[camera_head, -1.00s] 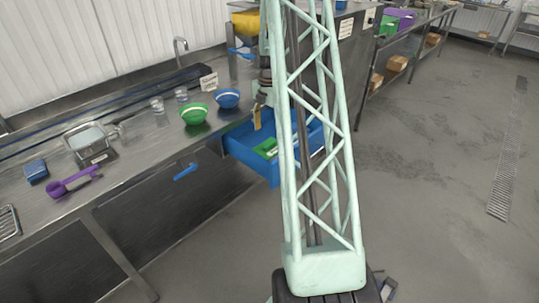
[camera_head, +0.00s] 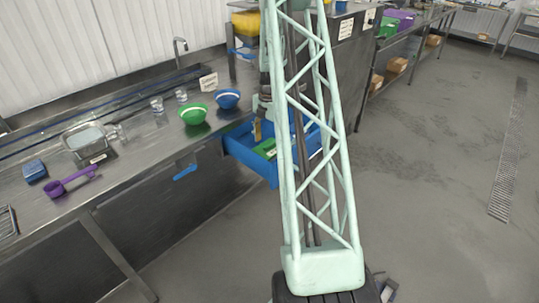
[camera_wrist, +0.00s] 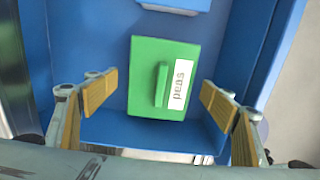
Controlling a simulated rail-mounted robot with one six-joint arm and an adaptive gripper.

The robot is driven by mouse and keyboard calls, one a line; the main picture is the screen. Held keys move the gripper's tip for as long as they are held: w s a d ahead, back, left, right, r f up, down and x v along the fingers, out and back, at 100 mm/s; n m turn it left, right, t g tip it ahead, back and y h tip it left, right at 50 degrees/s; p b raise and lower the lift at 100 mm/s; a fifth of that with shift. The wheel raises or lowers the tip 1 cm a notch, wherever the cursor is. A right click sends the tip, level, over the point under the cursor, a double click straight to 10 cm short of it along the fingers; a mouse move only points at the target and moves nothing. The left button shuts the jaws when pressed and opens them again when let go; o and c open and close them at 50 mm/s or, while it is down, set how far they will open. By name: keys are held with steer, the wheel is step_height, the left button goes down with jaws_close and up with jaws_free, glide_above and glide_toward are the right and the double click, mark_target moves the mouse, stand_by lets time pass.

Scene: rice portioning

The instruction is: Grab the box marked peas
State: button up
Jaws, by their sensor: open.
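The green box marked peas (camera_wrist: 150,92) lies in an open blue drawer, its white label facing up and a raised handle on its lid. It also shows in the head view (camera_head: 266,148), partly hidden by my arm. My gripper (camera_wrist: 159,95) is open, with one finger pad on each side of the green box in the wrist view. The pads appear apart from the box. In the head view my gripper (camera_head: 258,131) is over the drawer.
The blue drawer (camera_head: 243,156) has walls around the box, and another blue item (camera_wrist: 175,4) lies beyond it. On the counter stand a green bowl (camera_head: 194,115), a blue bowl (camera_head: 227,98), a purple scoop (camera_head: 70,180) and a metal container (camera_head: 88,140).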

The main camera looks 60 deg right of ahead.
mark_target(270, 148)
steer(key=shift+f+b, duration=0.7)
steer(key=shift+f, duration=1.9)
steer(key=shift+c, duration=0.2)
steer(key=c, duration=1.2)
steer(key=shift+r, duration=0.1)
steer(key=shift+r+p, duration=1)
steer(key=shift+r, duration=3.95)
